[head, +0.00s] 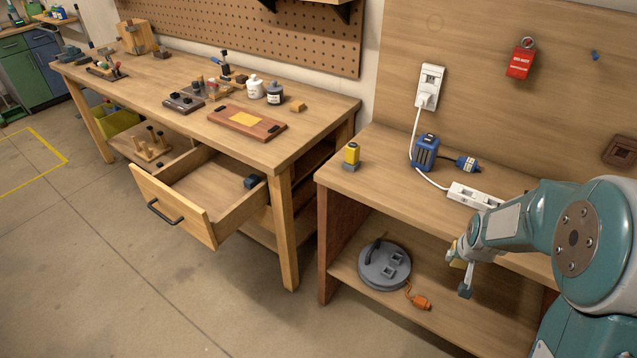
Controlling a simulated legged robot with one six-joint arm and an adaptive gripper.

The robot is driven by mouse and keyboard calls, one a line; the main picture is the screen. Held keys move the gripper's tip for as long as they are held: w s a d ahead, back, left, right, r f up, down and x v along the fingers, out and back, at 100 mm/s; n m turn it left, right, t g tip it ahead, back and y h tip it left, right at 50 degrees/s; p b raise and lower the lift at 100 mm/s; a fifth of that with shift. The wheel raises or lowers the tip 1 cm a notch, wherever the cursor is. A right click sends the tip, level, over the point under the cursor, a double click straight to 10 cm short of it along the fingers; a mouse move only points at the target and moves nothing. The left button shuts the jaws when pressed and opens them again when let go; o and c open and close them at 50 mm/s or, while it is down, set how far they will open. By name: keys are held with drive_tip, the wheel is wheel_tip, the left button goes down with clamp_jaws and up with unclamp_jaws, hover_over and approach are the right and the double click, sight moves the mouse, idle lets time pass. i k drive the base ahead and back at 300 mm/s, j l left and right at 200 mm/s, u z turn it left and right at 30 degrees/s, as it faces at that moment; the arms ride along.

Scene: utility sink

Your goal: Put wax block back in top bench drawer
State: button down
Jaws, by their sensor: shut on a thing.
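My gripper (461,276) is at the right, in front of the right bench's lower shelf opening. It is shut on a small pale yellow block, which looks like the wax block (457,263); the fingers hide much of it. The top bench drawer (175,207) of the left workbench is pulled out, with a dark handle on its front.
The left workbench (318,117) holds tools, jars, a wooden board (272,130) and a small tan block (298,106). The right bench (385,182) holds a yellow-topped item (351,156), a blue adapter (425,153) and a power strip (474,196). A grey reel (384,279) sits below. The floor before the drawer is clear.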

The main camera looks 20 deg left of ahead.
sight(227, 179)
drive_tip(key=i+j, duration=0.1)
drive_tip(key=j, duration=0.7)
drive_tip(key=i+j, duration=0.15)
drive_tip(key=j, duration=0.7)
drive_tip(key=i+j, duration=0.1)
drive_tip(key=j, duration=0.7)
drive_tip(key=i+j+z, duration=0.1)
drive_tip(key=j, duration=0.75)
drive_tip(key=i+j, duration=0.15)
drive_tip(key=j, duration=0.7)
drive_tip(key=i+j, duration=0.1)
drive_tip(key=j, duration=0.7)
